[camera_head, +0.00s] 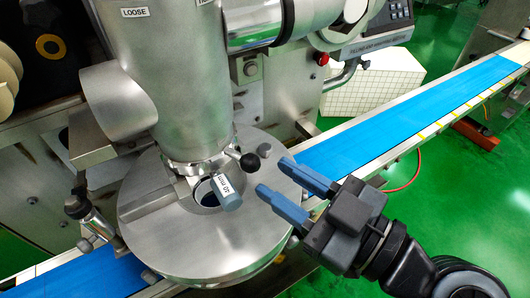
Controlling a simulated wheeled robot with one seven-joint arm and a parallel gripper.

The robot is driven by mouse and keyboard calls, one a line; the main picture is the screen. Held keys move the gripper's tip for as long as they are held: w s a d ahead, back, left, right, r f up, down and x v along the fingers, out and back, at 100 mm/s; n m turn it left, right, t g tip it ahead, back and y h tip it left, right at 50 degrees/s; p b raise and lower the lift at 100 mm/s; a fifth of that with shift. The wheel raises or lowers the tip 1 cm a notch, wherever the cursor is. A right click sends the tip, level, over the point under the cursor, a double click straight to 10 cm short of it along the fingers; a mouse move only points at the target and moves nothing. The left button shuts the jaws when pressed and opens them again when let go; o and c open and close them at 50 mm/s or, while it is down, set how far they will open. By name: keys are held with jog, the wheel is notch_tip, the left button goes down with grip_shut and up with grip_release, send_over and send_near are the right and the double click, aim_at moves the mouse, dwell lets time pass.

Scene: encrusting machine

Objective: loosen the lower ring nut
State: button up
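A metal ring (186,167) sits at the foot of the big steel cylinder (175,75), just above the round steel plate (165,250); I take it for the lower ring nut. A short rod ending in a black ball knob (250,161) sticks out from it to the right. My gripper (273,174) comes in from the lower right. Its two blue-grey fingers are apart with nothing between them. The fingertips are close to the right of the ball knob in the picture; I see no contact. The ring's far side is hidden by the cylinder.
A grey labelled cylinder (226,192) hangs over the plate's dark opening, left of my fingers. A blue conveyor (400,118) runs behind my gripper. A clamp with a black knob (77,203) stands at the plate's left. Green floor (465,190) is open at right.

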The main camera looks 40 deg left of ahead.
aim_at(249, 162)
jog(key=shift+w+a+p, duration=0.15)
jog(key=shift+a+p, duration=0.7)
jog(key=shift+a, duration=2.3)
grip_shut()
